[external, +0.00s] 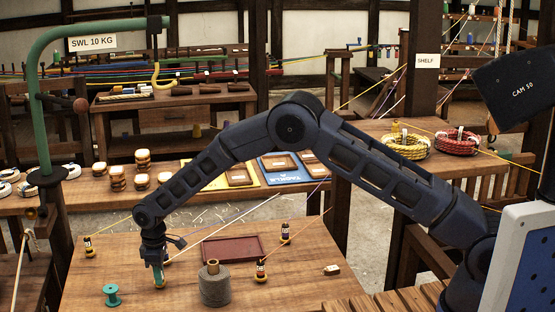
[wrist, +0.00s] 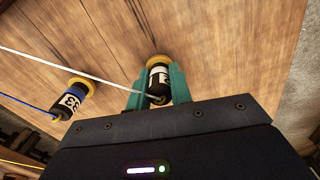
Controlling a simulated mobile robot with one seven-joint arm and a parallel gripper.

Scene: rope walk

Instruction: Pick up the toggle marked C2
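My gripper (external: 160,270) reaches down to the front left of the wooden table, over a small dark toggle with a yellow base (external: 160,285). In the wrist view, the teal fingers of my gripper (wrist: 158,92) flank this toggle (wrist: 158,76) closely on both sides and appear shut on it. It is black with a white label, partly hidden and not readable. A white cord runs off from it. I cannot tell whether its base touches the table. Other toggles stand at the left (external: 88,248), at the tray's right (external: 285,234) and at centre (external: 261,271).
In the wrist view, a toggle (wrist: 72,98) with a blue cord has a label like "33". A green hook stand (external: 40,130) rises at left.

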